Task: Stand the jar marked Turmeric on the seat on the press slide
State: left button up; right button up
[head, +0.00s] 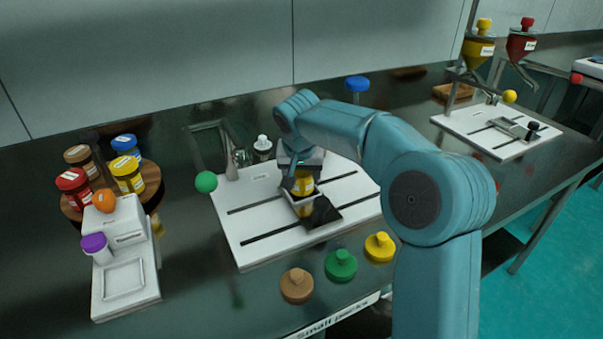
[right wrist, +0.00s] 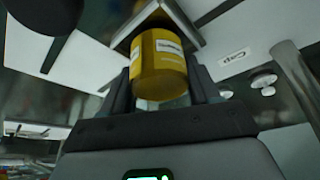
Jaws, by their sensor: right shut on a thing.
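A yellow jar (head: 303,184) with a white label, its print too small to read surely, is between the fingers of my right gripper (head: 301,178). In the right wrist view the jar (right wrist: 158,64) sits between the two dark fingers (right wrist: 162,88), which are shut on it. The jar is over the press slide (head: 320,213), a dark plate on the white press board (head: 245,222). Its far end meets a grey square plate (right wrist: 190,18) in the wrist view; I cannot tell whether it bears on the seat. My left gripper is out of view.
A round wooden rack (head: 152,196) at left holds several jars, including another yellow one (head: 128,178). A white device (head: 125,270) stands before it. Brown (head: 297,285), green (head: 341,265) and yellow (head: 380,247) lids lie along the front edge.

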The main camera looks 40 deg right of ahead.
jog(key=o, duration=1.2)
jog(key=shift+o, duration=0.2)
jog(key=p+v, duration=0.4)
jog(key=v, duration=1.2)
jog(key=shift+r, duration=0.15)
jog(key=shift+s, duration=0.1)
